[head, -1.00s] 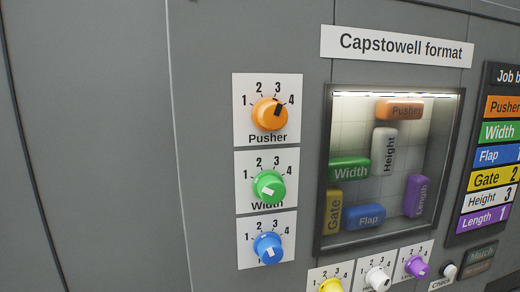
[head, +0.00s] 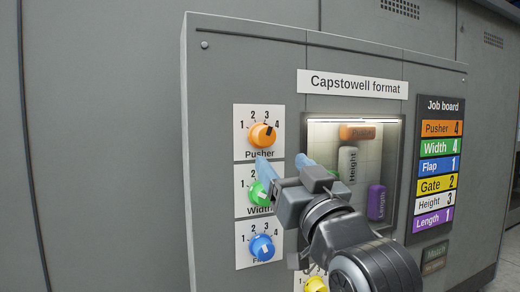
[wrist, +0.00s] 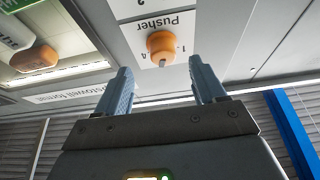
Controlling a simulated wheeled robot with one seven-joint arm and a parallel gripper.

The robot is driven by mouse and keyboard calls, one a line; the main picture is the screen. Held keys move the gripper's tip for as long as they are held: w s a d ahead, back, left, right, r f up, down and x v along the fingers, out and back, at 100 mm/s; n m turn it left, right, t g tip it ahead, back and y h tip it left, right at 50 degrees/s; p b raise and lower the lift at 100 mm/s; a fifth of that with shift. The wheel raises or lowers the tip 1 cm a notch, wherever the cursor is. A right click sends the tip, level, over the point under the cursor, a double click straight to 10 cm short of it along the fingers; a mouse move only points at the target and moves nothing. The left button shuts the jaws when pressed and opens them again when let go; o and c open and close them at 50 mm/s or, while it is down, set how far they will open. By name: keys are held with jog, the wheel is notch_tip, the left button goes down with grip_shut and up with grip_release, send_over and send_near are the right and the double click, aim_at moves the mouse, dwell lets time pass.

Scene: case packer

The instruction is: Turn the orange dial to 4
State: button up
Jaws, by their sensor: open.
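The orange dial (head: 262,135) is the top knob of the left column, on a white plate labelled Pusher with marks 1 to 4. Its dark pointer mark aims up and right, toward the 4 side; I cannot tell whether it sits exactly on 4. My gripper (head: 280,164) is open and empty, in front of the panel below and right of the dial in the head view. In the wrist view the orange dial (wrist: 161,45) appears upside down beyond my gripper (wrist: 160,72), roughly centred between the fingers and apart from them.
The green dial (head: 258,193) is partly hidden by a finger, and the blue dial (head: 262,247) is below it. A yellow dial (head: 316,285) shows at the bottom. The job board (head: 441,165) reads Pusher 4. A lit window (head: 352,121) is right of the dials.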

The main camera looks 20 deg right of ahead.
aim_at(267, 141)
jog(key=x, duration=0.4)
jog(key=r+p+x, duration=0.1)
jog(key=x, duration=0.3)
jog(key=shift+a, duration=0.1)
jog(key=shift+c, duration=0.3)
jog(key=c, duration=0.8)
